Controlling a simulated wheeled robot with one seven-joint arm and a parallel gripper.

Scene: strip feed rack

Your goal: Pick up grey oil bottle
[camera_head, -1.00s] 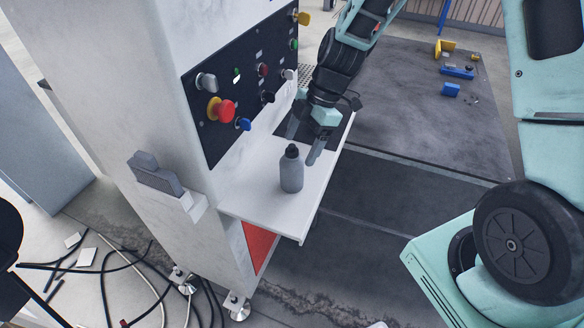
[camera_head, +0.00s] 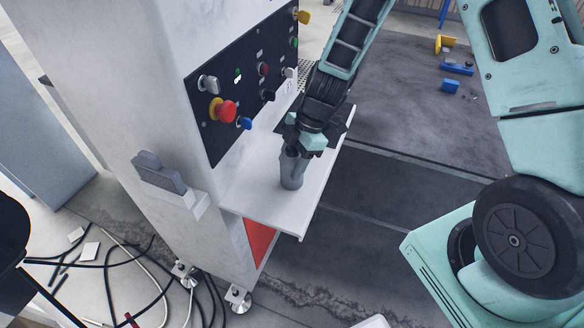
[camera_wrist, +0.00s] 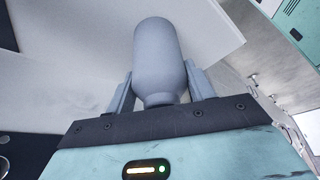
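The grey oil bottle (camera_head: 291,181) stands upright on the white shelf (camera_head: 262,207) of the machine. My gripper (camera_head: 294,160) points down over it from above, with its fingers on either side of the bottle's upper part. The cap and neck are hidden by the gripper in the head view. In the wrist view the bottle (camera_wrist: 158,58) lies between the two fingers of my gripper (camera_wrist: 160,72). The fingertips are very close to its sides; I cannot tell whether they press on it.
The control panel (camera_head: 240,92) rises just behind the shelf, with a red knob (camera_head: 222,109) and a blue knob (camera_head: 244,123) sticking out near the gripper. A grey block on a bracket (camera_head: 160,173) juts from the machine's side. The shelf's front part is clear.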

